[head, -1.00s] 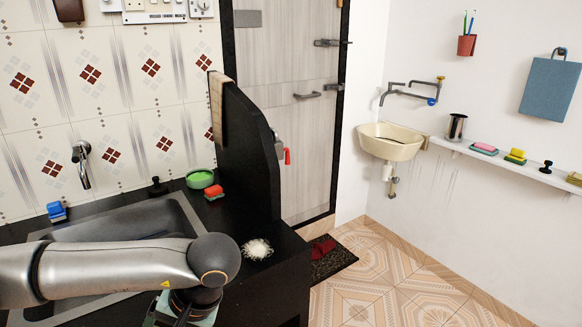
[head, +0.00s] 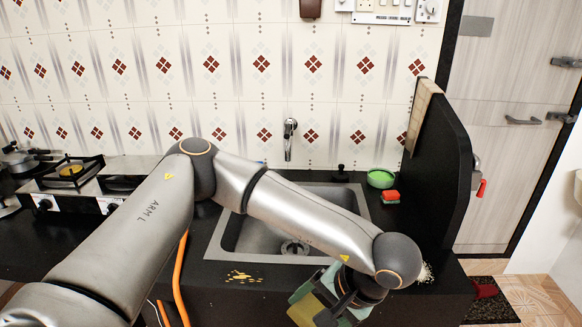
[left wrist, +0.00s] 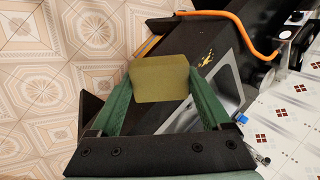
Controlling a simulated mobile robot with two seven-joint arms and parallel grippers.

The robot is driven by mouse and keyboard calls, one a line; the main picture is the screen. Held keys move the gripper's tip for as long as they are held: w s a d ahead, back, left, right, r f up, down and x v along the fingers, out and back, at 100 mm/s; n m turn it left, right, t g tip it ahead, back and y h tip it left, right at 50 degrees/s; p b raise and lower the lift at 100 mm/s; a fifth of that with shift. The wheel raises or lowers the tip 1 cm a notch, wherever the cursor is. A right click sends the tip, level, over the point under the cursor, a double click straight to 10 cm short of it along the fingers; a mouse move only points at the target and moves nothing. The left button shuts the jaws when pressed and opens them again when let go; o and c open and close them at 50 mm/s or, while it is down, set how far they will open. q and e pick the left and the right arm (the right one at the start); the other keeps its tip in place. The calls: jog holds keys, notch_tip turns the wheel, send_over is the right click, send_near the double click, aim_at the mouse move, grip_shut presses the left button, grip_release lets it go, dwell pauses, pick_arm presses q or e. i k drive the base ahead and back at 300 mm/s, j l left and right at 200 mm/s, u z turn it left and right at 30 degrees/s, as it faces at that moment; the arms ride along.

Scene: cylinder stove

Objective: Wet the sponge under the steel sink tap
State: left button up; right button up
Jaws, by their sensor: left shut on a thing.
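My left gripper (left wrist: 160,80) is shut on an olive-yellow sponge (left wrist: 160,76), held between its two green fingers. In the head view my left gripper (head: 327,301) is at the front edge of the black counter, right of centre, with the sponge (head: 308,312) partly hidden by it. The steel tap (head: 289,138) comes out of the tiled wall above the back of the sink (head: 233,236). The sponge is in front of the sink, well away from the tap. No water shows at the tap. My right gripper is not in view.
A black partition (head: 440,165) rises at the right. A stove (head: 110,180) is at the left. Yellow crumbs (head: 243,276) lie on the counter front.

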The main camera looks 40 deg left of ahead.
aim_at(289, 125)
jog(key=u, duration=1.05)
jog(key=i+j+u, duration=0.4)
jog(key=j+u, duration=0.15)
